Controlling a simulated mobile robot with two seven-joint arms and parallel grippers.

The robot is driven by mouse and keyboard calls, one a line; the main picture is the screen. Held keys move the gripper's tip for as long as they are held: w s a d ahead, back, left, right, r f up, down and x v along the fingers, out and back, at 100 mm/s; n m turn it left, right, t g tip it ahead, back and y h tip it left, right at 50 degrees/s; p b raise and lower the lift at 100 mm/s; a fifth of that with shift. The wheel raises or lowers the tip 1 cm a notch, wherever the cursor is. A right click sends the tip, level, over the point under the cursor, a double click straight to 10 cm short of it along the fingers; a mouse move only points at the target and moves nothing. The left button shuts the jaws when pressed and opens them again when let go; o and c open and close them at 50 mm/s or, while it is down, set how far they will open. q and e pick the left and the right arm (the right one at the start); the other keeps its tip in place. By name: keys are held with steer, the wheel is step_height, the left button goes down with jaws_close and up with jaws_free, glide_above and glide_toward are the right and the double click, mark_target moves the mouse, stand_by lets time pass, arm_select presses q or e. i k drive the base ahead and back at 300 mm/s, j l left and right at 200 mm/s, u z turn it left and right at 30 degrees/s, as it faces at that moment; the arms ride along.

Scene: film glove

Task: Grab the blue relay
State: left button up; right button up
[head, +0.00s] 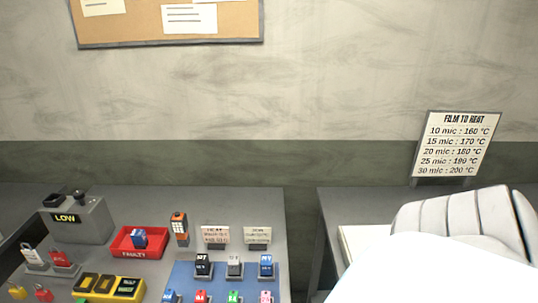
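Several blue block-shaped relays are in the head view. One blue relay (139,238) lies in a red tray (124,254) marked FAULTY. Another blue relay (266,267) stands at the right of the back row on a blue mat (183,274). A third blue block (169,297) is at the mat's front left, cut by the picture's lower edge. Neither of my grippers can be made out.
Black (203,266) and grey (235,269) blocks share the mat's back row. Sign cards stand behind. A grey LOW box (77,221), padlocks and an orange handheld device (179,228) are nearby. A gap separates the right table. A large white shape covers the lower right.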

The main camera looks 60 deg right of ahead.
mark_target(266, 260)
steer(key=z, duration=1.7)
steer(key=k+l+u, duration=0.15)
steer(key=l+u, duration=0.25)
steer(key=k+l+u, duration=0.2)
steer(key=u, duration=0.2)
